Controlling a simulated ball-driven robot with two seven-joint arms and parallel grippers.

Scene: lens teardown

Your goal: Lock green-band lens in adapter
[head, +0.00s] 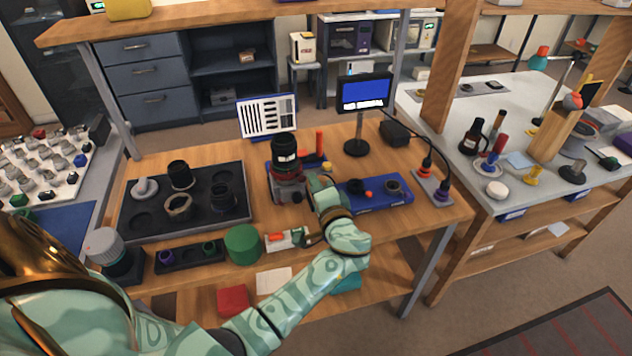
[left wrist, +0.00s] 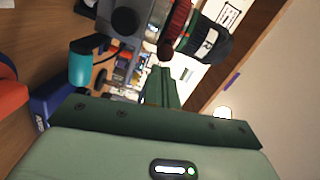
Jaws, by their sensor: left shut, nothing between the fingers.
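A black lens (head: 285,147) with white lettering stands upright in the adapter stand (head: 288,188), which has a dark red ring and a grey body. In the left wrist view the black lens (left wrist: 212,44) lies sideways in the picture beside the red ring (left wrist: 176,22). A thin greenish band seems to show between them. My left gripper (head: 318,180) is just right of the stand, partly hidden by my own wrist. In the left wrist view its green fingers (left wrist: 162,80) are shut and empty, apart from the lens. My right gripper is not in view.
A black tray (head: 140,222) with several lens parts fills the left of the wooden table. A blue tray (head: 365,203) lies right of my gripper. A small monitor (head: 364,92) and a chart board (head: 267,116) stand behind. A green cylinder (head: 242,244) stands near the front edge.

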